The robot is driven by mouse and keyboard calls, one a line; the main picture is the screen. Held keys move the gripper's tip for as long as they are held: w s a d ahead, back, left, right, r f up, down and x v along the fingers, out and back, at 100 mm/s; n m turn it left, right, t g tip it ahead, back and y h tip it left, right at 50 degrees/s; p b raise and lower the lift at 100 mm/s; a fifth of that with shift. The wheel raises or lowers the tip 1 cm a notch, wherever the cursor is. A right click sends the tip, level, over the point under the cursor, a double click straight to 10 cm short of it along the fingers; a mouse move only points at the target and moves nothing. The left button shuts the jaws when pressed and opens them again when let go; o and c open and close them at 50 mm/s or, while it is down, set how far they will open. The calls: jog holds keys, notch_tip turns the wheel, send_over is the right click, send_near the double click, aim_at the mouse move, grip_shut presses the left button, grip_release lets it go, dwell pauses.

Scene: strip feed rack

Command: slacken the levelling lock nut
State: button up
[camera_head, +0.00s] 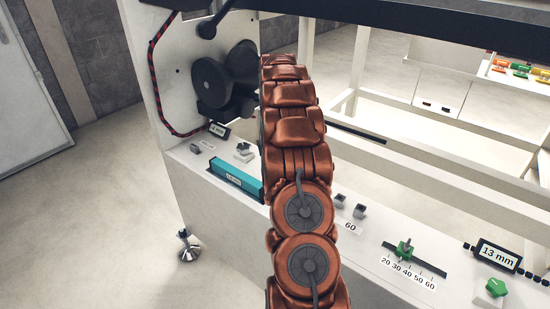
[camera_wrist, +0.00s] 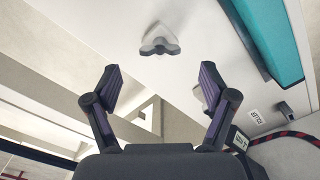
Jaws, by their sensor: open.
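The levelling foot (camera_head: 188,247) stands on the floor at the rack's lower left corner in the head view. It has a round shiny base and a short stem with a dark part at its top; the lock nut is too small to make out for sure. My gripper (camera_wrist: 158,85) is open and empty in the wrist view, its two dark fingers spread. A grey three-lobed knob (camera_wrist: 159,42) on the white surface shows beyond the fingertips, apart from them. The foot is not recognisable in the wrist view. My gripper cannot be made out in the head view.
A teal bar (camera_head: 237,179) lies on the rack's white ledge; it also shows in the wrist view (camera_wrist: 268,38). Black rollers (camera_head: 212,83) and a red-black cable (camera_head: 153,75) are on the side panel. A green knob (camera_head: 496,287) is at right. The floor at left is clear.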

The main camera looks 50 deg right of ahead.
notch_tip(320, 180, up, 8)
jog(key=shift+f, duration=0.15)
dwell(0.9)
jog(key=s+a+r+n+p, duration=0.15)
jog(key=a+r, duration=0.25)
jog(key=a, duration=0.5)
jog(key=s+a+r+n+p, duration=0.1)
jog(key=s+a+r+p, duration=0.2)
jog(key=a, duration=0.6)
jog(key=s+a+r+n+p, duration=0.1)
jog(key=s+a+r, duration=0.3)
jog(key=a, duration=0.5)
jog(key=s+a+n+g+p, duration=0.1)
jog(key=s+a+n+p, duration=0.1)
jog(key=s+a, duration=0.6)
jog(key=s+a+n+p, duration=0.2)
jog(key=s+a, duration=0.6)
jog(key=s, duration=0.8)
jog(key=shift+s+g+p, duration=0.2)
jog(key=shift+g+p, duration=0.2)
jog(key=shift+p, duration=0.55)
